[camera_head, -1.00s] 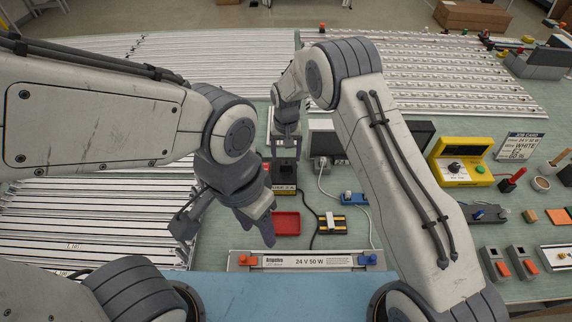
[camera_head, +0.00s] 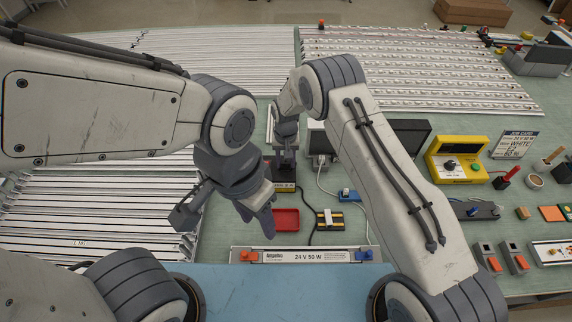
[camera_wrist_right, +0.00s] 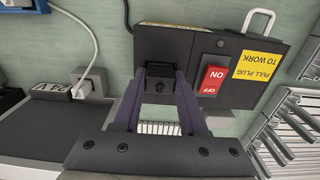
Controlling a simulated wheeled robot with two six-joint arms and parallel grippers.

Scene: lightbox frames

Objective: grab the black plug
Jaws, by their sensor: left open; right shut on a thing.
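The black plug (camera_wrist_right: 158,86) sits at the face of a black box (camera_wrist_right: 196,45) with a red switch and a yellow "PULL PLUG TO WORK" label. In the right wrist view my right gripper (camera_wrist_right: 161,80) has its two fingers shut on the plug, one on each side. In the head view my right gripper (camera_head: 285,166) is down at the box, and the plug is hidden there. My left gripper (camera_head: 228,218) is open and empty, above the bench left of the red tray (camera_head: 286,219).
A white plug (camera_wrist_right: 90,86) with a white cord sits in a socket near the box. A yellow-and-black block (camera_head: 330,220) and a blue block (camera_head: 349,196) lie near the tray. A yellow device (camera_head: 458,160) stands at right. White rails (camera_head: 90,225) fill the left.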

